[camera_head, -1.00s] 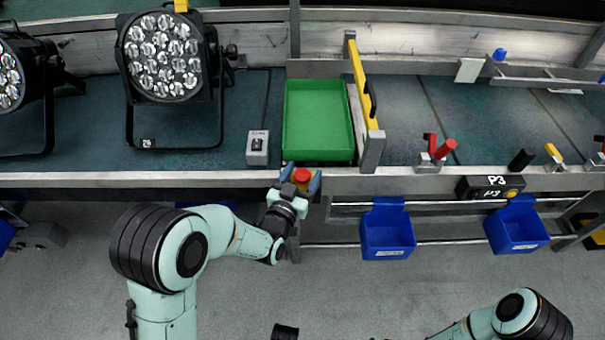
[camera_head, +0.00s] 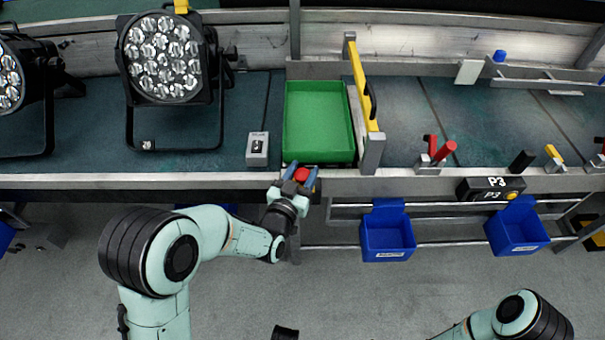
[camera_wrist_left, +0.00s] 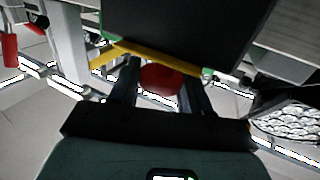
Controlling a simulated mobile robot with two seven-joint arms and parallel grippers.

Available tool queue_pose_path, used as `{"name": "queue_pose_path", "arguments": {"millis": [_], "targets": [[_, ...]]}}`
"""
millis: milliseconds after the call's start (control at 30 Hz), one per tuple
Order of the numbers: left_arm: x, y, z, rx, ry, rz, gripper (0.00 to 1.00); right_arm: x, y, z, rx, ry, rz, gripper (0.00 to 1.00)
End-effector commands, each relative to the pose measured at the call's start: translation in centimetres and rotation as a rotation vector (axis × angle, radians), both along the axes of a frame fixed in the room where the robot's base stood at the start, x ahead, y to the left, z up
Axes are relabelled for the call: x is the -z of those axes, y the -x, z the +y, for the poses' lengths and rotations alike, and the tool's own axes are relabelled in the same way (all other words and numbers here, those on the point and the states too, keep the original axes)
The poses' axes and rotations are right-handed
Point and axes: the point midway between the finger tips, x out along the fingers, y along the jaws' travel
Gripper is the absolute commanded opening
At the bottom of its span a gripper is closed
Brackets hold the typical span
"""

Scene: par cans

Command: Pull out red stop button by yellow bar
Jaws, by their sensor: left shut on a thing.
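The red stop button (camera_head: 301,174) sits on the front edge of the line, just below the green tray, and shows between the fingers of my left gripper (camera_head: 300,175). In the left wrist view the round red button (camera_wrist_left: 160,79) lies between the two dark fingers. My left gripper is shut on it. A yellow bar (camera_wrist_left: 150,52) crosses just behind the button in that view. In the head view a yellow bar (camera_head: 360,84) with a black handle stands right of the tray. My right gripper is not in view; part of my right arm shows bottom right.
The green tray (camera_head: 318,119) lies on the line behind the button. A grey switch box (camera_head: 257,149) stands left of it. A stage light (camera_head: 163,57) is farther left. Blue bins (camera_head: 387,235) hang below the rail at right. The floor in front is clear.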

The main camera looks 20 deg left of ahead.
Motion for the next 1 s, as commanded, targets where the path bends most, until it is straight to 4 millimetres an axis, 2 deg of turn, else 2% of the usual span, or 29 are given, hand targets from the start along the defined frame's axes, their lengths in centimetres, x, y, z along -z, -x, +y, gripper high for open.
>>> {"name": "queue_pose_path", "arguments": {"millis": [67,100,133,167,433,567,667,900,933,1000], "targets": [[-0.5,-0.1,0.0,-0.001,0.003,-0.014,0.0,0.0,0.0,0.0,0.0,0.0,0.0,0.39],[-0.5,-0.1,0.0,-0.001,0.003,-0.015,0.54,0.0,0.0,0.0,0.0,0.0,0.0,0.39],[-0.5,-0.1,0.0,-0.001,0.003,-0.014,0.63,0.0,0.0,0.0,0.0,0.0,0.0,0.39],[-0.5,-0.1,0.0,-0.001,0.003,-0.014,0.68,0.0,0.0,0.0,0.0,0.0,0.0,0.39],[-0.3,0.0,0.0,-0.001,0.002,-0.01,0.68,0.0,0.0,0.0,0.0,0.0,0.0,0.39],[-0.3,0.7,0.1,-0.001,0.002,-0.008,0.68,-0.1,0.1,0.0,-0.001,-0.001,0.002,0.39],[-0.3,2.2,0.3,-0.001,0.002,-0.008,0.68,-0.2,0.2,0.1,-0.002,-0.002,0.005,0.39],[-0.3,8.0,1.0,-0.002,0.004,-0.007,0.68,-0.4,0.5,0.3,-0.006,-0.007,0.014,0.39],[-0.4,8.4,1.0,-0.001,0.002,-0.006,0.68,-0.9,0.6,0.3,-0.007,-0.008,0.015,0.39],[-0.7,8.8,1.0,-0.001,-0.004,-0.006,0.68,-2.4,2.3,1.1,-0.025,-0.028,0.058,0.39]]}}
